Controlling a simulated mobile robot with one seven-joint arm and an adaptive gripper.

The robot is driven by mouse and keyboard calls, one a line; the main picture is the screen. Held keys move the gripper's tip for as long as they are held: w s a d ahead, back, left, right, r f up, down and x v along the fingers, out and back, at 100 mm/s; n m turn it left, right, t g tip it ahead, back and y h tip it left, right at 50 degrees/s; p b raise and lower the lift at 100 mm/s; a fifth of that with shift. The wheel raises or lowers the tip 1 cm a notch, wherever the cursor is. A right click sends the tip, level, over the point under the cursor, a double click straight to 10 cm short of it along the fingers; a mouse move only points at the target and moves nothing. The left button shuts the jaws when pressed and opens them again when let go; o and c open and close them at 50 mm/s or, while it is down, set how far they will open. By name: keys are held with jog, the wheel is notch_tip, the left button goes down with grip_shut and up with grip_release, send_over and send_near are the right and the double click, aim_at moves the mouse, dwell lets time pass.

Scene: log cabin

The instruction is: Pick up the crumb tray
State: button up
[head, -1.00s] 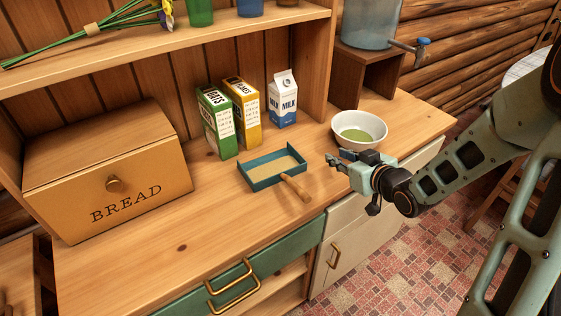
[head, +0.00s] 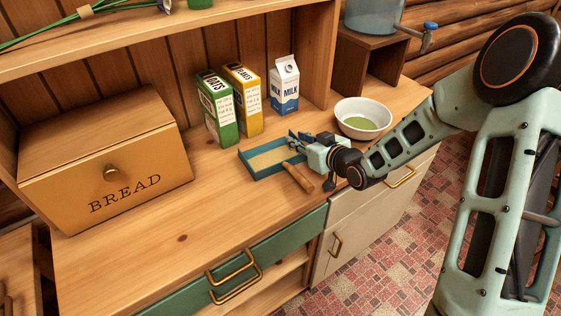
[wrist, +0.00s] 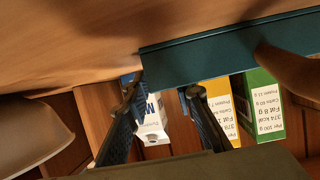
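The crumb tray is a shallow teal tray (head: 262,173) with a pale inside and a wooden handle (head: 298,178) toward the counter's front edge. It lies on the wooden counter. In the wrist view its teal side (wrist: 200,60) fills the top middle, with the blurred handle (wrist: 288,70) at the right. My gripper (head: 297,138) is at the tray's right end, hiding part of that side. In the wrist view the two fingers of my gripper (wrist: 160,93) are apart with nothing between them. I cannot tell if they touch the tray.
Green (head: 217,108) and yellow (head: 243,100) cereal boxes and a milk carton (head: 285,85) stand behind the tray. A white bowl (head: 362,117) with green contents is to the right. A bread box (head: 105,160) is at the left. The counter front-left is clear.

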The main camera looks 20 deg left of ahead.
jog(key=shift+w+a+f, duration=0.2)
jog(key=shift+w+a, duration=0.05)
jog(key=shift+w, duration=0.05)
jog(key=shift+c, duration=0.2)
grip_shut()
jog(key=shift+r, duration=0.2)
jog(key=shift+r, duration=0.2)
notch_tip(320, 180, up, 2)
jog(key=shift+r, duration=0.1)
jog(key=s+d+r, duration=0.1)
jog(key=s+r, duration=0.9)
jog(key=s, duration=0.4)
jog(key=shift+d, duration=0.15)
